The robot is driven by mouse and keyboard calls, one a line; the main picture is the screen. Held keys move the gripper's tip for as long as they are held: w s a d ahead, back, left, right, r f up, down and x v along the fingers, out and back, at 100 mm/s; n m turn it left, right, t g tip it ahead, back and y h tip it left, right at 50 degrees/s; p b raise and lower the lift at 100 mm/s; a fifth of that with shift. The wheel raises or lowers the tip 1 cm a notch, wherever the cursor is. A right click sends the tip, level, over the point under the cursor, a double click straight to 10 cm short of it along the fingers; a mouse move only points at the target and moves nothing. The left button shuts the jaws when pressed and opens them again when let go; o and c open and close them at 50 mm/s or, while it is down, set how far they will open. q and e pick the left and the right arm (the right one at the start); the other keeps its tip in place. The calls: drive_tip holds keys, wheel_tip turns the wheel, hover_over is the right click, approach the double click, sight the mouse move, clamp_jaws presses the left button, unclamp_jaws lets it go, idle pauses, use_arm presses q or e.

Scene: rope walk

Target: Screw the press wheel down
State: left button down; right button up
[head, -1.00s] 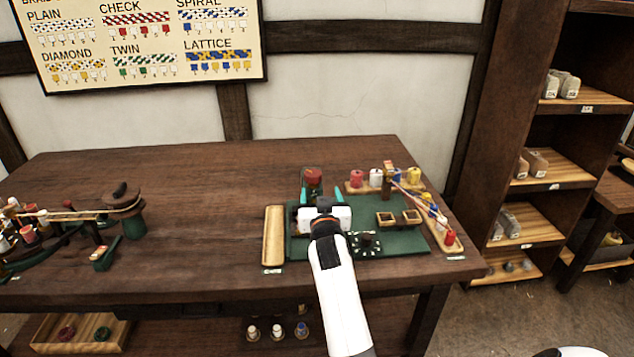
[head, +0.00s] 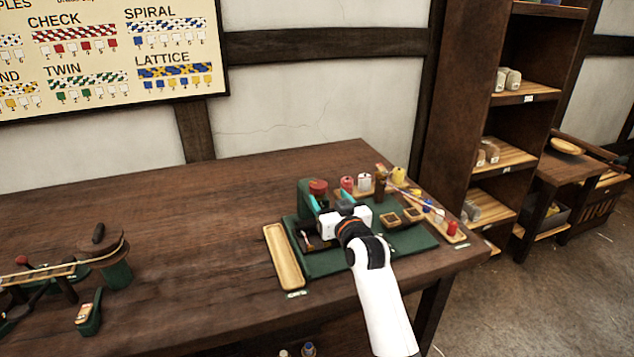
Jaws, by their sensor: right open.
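The press is a small green frame (head: 304,199) on the green mat, with a red wheel (head: 318,186) on top. My right gripper (head: 331,200) is open, with teal fingers at the press, just below and to the right of the wheel in the head view. The wheel's top is in plain sight. I cannot tell whether the fingers touch the press. The gripper body hides the press's lower right part. My left gripper is not in view.
The green mat (head: 326,265) lies on the dark wooden table (head: 200,235). A long wooden tray (head: 284,257) lies left of it. Small wooden boxes (head: 391,220) and coloured spools (head: 347,184) stand right and behind. A braiding device (head: 103,255) stands at left. Open table lies between.

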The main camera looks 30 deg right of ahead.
sight(318, 181)
drive_tip(key=x, duration=0.9)
drive_tip(key=shift+w, duration=0.4)
drive_tip(key=c, duration=1)
drive_tip(key=r+m+h+p, duration=0.1)
drive_tip(key=p, duration=0.1)
drive_tip(key=shift+g+h+p, duration=0.3)
drive_tip(key=shift+h+p, duration=0.05)
drive_tip(key=shift+h, duration=0.05)
drive_tip(key=shift+d+f+m+h+p, duration=0.1)
drive_tip(key=shift+m+h+p, duration=0.3)
drive_tip(key=shift+h, duration=0.1)
drive_tip(key=shift+s+d+f+m+g+h, duration=0.1)
drive_tip(key=shift+f+m+g+h, duration=0.05)
drive_tip(key=shift+m+g+h, duration=0.3)
drive_tip(key=shift+d+f+m+g+h, duration=0.15)
drive_tip(key=shift+m+h, duration=0.1)
drive_tip(key=shift+h, duration=0.3)
drive_tip(key=o, duration=1)
